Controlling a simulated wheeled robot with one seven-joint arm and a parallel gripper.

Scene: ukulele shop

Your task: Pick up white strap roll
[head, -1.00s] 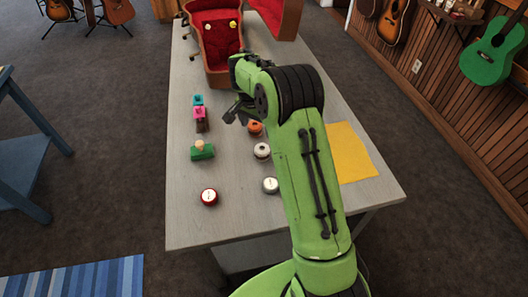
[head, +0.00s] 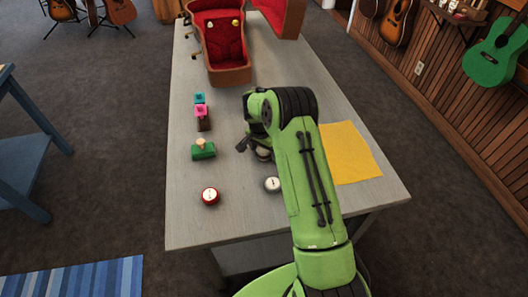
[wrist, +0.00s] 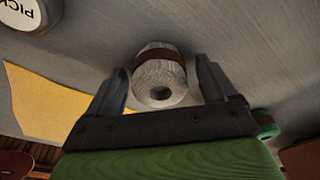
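The white strap roll (wrist: 160,78), with a brown band and a hole in its end, lies between the two fingers of my gripper (wrist: 161,68) in the wrist view. The fingers are open, one on each side, with a small gap showing beside the roll. In the head view my gripper (head: 254,144) is low over the table, and the roll (head: 263,154) is mostly hidden under it.
An open red-lined case (head: 217,45) stands at the back.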

